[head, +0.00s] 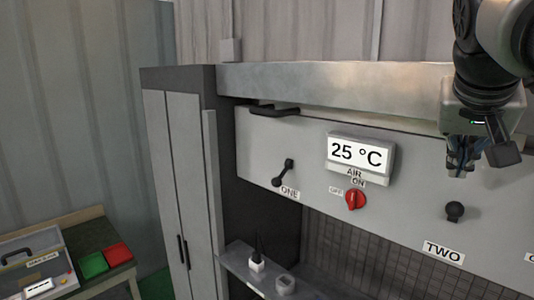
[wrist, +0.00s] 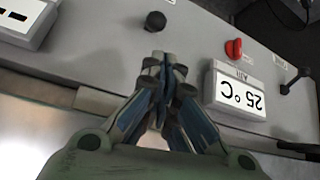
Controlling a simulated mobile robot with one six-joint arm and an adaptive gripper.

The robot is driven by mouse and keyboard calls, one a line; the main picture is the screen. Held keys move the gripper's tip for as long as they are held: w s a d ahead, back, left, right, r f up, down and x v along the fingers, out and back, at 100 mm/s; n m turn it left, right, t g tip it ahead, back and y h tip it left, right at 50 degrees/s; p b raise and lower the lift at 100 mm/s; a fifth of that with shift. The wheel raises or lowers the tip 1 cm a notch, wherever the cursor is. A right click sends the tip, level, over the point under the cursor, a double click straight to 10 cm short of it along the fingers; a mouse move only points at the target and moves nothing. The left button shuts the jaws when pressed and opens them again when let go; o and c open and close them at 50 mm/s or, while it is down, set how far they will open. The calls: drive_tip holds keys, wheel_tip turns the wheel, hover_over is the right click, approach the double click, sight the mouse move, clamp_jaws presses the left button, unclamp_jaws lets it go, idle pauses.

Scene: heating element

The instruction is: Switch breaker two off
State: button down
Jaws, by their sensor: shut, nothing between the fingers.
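Breaker two (head: 454,211) is a black knob-ended handle on the grey panel, above and right of the "TWO" label (head: 443,252). Its knob looks nearly end-on, so its exact angle is hard to tell. My gripper (head: 461,172) is shut and empty, above breaker two in the head view and apart from it in the picture. In the wrist view, where the panel appears upside down, my closed fingertips (wrist: 160,58) point towards a black knob (wrist: 155,21), which looks like breaker two. A gap shows between them.
Breaker one (head: 283,172), a red AIR switch (head: 355,199) turned towards ON and a 25 °C display (head: 358,154) are on the panel left of breaker two. A metal ledge (head: 330,85) runs above. A shelf (head: 255,272) with small items sits lower left.

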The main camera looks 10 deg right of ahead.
sight(454, 212)
drive_tip(key=x, duration=0.3)
drive_tip(key=d+x, duration=0.1)
drive_tip(key=x, duration=0.7)
drive_tip(key=shift+s+d+r, duration=0.25)
drive_tip(key=shift+r, duration=0.05)
drive_tip(key=shift+f, duration=0.1)
